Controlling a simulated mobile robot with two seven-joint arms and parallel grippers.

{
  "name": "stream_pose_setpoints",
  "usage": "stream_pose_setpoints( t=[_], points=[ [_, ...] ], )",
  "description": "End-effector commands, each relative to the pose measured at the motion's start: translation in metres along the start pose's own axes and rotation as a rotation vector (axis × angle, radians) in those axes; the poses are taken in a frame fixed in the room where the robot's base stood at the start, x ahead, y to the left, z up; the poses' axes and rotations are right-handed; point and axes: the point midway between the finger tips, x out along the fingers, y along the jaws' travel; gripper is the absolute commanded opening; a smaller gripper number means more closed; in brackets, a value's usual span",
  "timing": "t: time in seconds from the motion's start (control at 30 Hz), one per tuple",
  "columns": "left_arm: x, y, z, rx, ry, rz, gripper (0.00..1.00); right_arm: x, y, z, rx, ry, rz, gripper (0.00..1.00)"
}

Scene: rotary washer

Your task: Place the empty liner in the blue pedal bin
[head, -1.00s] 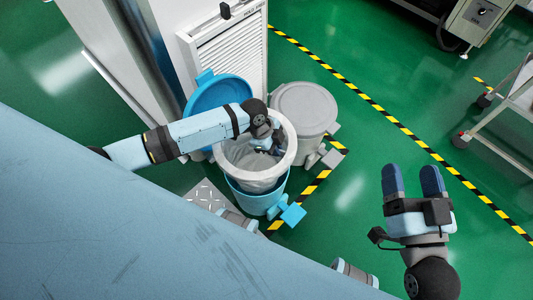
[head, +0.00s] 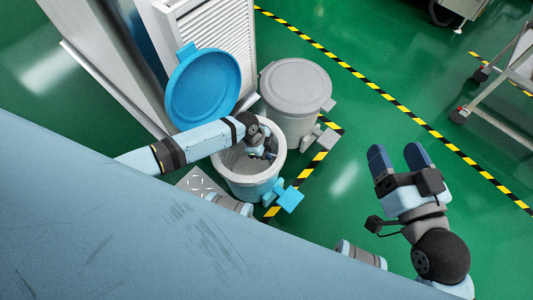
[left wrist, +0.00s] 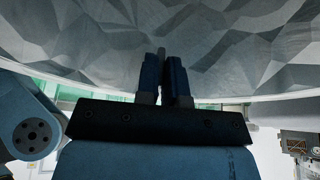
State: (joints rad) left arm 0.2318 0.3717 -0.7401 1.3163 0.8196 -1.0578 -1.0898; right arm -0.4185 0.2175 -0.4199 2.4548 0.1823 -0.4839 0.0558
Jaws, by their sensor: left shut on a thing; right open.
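The blue pedal bin (head: 250,193) stands on the floor left of centre, its round blue lid (head: 203,88) swung open behind it. The whitish liner (head: 236,160) sits down inside the bin, its pale round rim about level with the bin's mouth. My left gripper (head: 265,153) reaches into the liner and is shut on it; my forearm hides part of the rim. In the left wrist view, the blue fingers (left wrist: 163,78) pinch the liner's crinkled grey wall (left wrist: 235,45). My right gripper (head: 398,156) is open and empty above the floor on the right.
A grey lidded bin (head: 296,95) stands close behind the blue one, to the right. A white louvred cabinet (head: 215,40) stands behind the lid. A blue pedal (head: 289,199) sticks out at the bin's front. Green floor is clear to the right; a cart (head: 510,90) stands far right.

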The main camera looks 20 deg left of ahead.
Motion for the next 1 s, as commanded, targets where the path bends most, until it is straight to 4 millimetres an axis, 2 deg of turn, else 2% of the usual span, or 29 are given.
stream_pose_setpoints(
  t=[0.3, 0.33, 0.4, 0.43, 0.77, 0.87, 1.0],
  points=[
    [0.002, 0.000, 0.001, 0.000, 0.000, 0.000, 0.00, 0.000, 0.000, 0.002, 0.000, -0.005, -0.001, 0.71],
    [0.002, 0.000, 0.001, 0.000, 0.000, 0.000, 0.13, 0.000, 0.000, 0.002, 0.000, -0.006, -0.001, 0.71],
    [0.001, 0.000, 0.001, 0.000, 0.000, 0.000, 0.29, 0.000, 0.000, 0.001, 0.000, -0.006, -0.001, 0.71],
    [0.001, 0.000, 0.001, 0.000, 0.000, 0.000, 0.34, 0.000, 0.000, 0.001, 0.000, -0.006, -0.001, 0.71],
    [-0.004, 0.000, -0.001, 0.000, 0.000, 0.000, 0.34, 0.000, 0.000, -0.002, -0.001, -0.003, 0.000, 0.71],
    [-0.016, -0.001, 0.000, 0.000, -0.002, 0.000, 0.34, -0.001, -0.001, -0.011, -0.002, 0.016, 0.002, 0.71],
    [-0.046, -0.001, -0.001, 0.002, -0.001, -0.002, 0.34, -0.003, -0.005, -0.031, 0.001, 0.085, 0.009, 0.71]
  ],
)
